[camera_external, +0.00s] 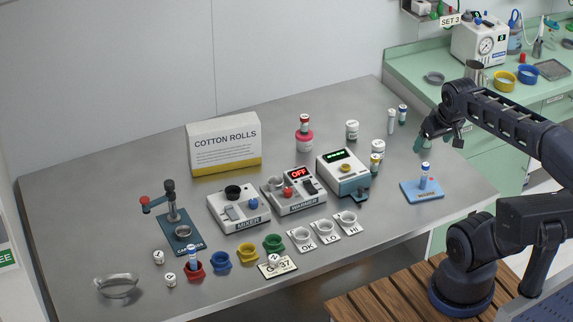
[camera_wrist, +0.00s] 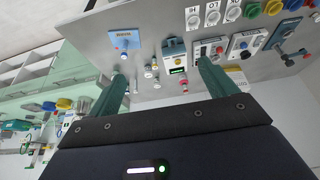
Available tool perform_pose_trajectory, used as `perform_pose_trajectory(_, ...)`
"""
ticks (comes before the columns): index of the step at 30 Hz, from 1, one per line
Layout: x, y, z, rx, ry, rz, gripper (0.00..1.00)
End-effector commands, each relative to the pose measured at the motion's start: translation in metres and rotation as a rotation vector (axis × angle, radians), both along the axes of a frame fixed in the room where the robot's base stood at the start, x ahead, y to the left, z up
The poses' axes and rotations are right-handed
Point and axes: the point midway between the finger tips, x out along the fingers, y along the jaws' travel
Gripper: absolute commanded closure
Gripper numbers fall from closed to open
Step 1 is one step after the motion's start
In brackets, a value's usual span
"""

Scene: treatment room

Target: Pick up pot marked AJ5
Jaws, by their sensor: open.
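No marking AJ5 is legible in either view. White labelled pots stand at the back right of the table: one pot (camera_external: 352,130) behind the white device and another pot (camera_external: 378,148) to its right. Smaller white-lidded pots (camera_external: 158,257) (camera_external: 170,279) stand at the front left, and one more (camera_external: 274,260) is by the plate reading about G-37. My gripper (camera_external: 440,137) is raised over the table's right side, right of the pots, with its green fingers apart and nothing between them. In the wrist view the open gripper (camera_wrist: 160,85) faces the table, with small pots (camera_wrist: 150,72) beyond it.
A steel table (camera_external: 110,215) carries a cotton rolls box (camera_external: 224,148), mixer (camera_external: 238,208), warmer (camera_external: 293,190) and a device with a green display (camera_external: 343,172). A blue pad (camera_external: 422,190) holds a vial. Coloured cups and a glass dish (camera_external: 116,286) line the front.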

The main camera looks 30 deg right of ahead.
Motion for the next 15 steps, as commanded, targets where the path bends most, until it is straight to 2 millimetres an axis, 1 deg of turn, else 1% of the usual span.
perform_pose_trajectory(1, 0.000, 0.000, 0.000, 0.000, 0.000, 0.000, 0.26)
perform_pose_trajectory(2, 0.000, 0.000, 0.000, 0.000, 0.000, 0.000, 0.31)
perform_pose_trajectory(3, 0.000, 0.000, 0.000, 0.000, 0.000, 0.000, 0.33)
perform_pose_trajectory(11, 0.001, 0.000, 0.000, 0.001, 0.001, -0.003, 0.33)
perform_pose_trajectory(14, 0.008, -0.001, 0.002, 0.009, 0.008, -0.020, 0.33)
perform_pose_trajectory(15, 0.014, -0.001, 0.003, 0.015, 0.014, -0.033, 0.33)
